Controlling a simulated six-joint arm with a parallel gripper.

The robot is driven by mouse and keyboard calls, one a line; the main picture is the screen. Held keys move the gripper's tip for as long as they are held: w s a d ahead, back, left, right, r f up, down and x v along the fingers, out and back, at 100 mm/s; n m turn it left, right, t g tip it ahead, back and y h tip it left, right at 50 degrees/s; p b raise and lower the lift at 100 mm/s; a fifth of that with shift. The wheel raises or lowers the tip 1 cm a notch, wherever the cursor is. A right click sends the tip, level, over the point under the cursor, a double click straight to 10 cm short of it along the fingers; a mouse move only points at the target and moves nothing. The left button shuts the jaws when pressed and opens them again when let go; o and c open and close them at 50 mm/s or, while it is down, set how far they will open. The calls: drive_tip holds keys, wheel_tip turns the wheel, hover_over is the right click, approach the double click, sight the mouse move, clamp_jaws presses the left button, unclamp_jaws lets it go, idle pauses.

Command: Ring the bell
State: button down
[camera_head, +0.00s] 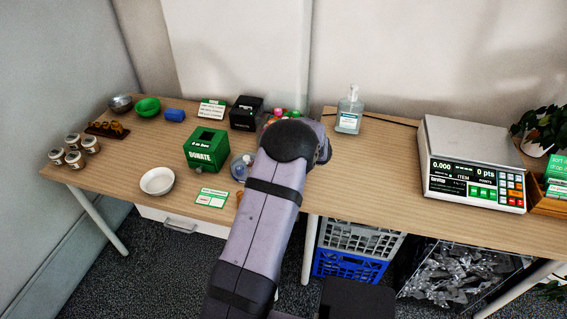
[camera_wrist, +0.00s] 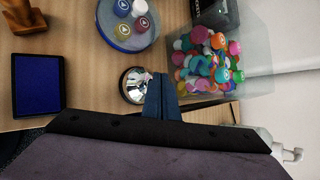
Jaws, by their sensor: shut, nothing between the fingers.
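The bell (camera_wrist: 135,84), a silver dome on a dark base, stands on the wooden table in the wrist view. My gripper (camera_wrist: 161,82) is shut and empty, its blue-grey fingers showing just right of the bell. The fingertips look very close to the dome's right side; I cannot tell whether they touch it or hang above it. In the head view my arm hides the bell and the fingers.
A clear bin (camera_wrist: 215,65) of colourful caps stands close right of the fingers. A round blue tray (camera_wrist: 128,38) with tokens and a blue pad (camera_wrist: 38,85) lie nearby. The green donation box (camera_head: 206,149), white bowl (camera_head: 157,181) and scale (camera_head: 470,165) stand on the table (camera_head: 365,190).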

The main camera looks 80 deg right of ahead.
drive_tip(key=shift+f, duration=0.2)
drive_tip(key=shift+r, duration=0.15)
idle(0.4)
drive_tip(key=shift+r+p, duration=0.4)
drive_tip(key=shift+r, duration=0.4)
drive_tip(key=shift+r, duration=0.1)
drive_tip(key=shift+r+p, duration=1.8)
drive_tip(key=shift+r, duration=0.6)
